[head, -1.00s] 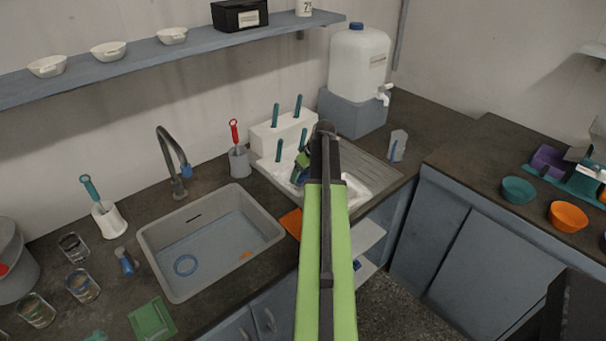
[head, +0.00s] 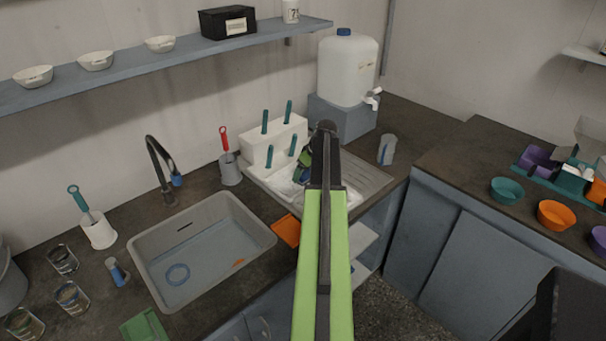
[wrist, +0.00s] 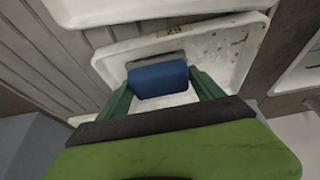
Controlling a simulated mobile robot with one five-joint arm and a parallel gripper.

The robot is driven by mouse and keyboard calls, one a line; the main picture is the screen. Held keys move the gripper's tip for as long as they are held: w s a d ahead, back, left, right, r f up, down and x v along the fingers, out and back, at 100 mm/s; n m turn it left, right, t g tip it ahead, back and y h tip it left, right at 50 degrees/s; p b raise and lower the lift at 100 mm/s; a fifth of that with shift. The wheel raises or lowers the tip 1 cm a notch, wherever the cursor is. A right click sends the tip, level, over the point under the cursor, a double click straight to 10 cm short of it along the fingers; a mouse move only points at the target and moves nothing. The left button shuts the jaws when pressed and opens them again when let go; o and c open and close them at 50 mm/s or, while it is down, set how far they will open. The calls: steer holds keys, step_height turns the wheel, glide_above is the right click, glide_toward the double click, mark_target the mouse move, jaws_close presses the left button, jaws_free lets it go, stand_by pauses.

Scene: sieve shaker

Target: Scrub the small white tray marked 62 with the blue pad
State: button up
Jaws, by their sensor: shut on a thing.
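My gripper (wrist: 160,82) is shut on the blue pad (wrist: 158,79), with a green finger at either side of it. The pad is over the small white tray (wrist: 222,62) in the wrist view; I cannot tell whether it touches the surface. The tray has a raised rim, dark specks on its right part and a number at its far rim, upside down, that looks like 62. In the head view my gripper (head: 304,168) is over the drainboard, partly hidden by my arm, and the small tray cannot be made out clearly.
Another white tray (wrist: 110,8) lies close to the first. A white rack (head: 262,150) with teal-handled tools stands behind the drainboard (head: 362,182). The sink (head: 200,235) is to the left, with an orange cloth (head: 287,231) beside it. A water jug (head: 345,70) stands behind.

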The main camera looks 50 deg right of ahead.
mark_target(291, 184)
steer(key=shift+w+a, duration=0.15)
steer(key=shift+a, duration=1.15)
steer(key=shift+w+a, duration=0.2)
steer(key=shift+a, duration=0.7)
steer(key=shift+w+a, duration=0.15)
steer(key=shift+a, duration=0.7)
steer(key=shift+d+r, duration=0.1)
step_height(291, 184, up, 7)
steer(key=p, duration=0.6)
steer(key=shift+p, duration=0.4)
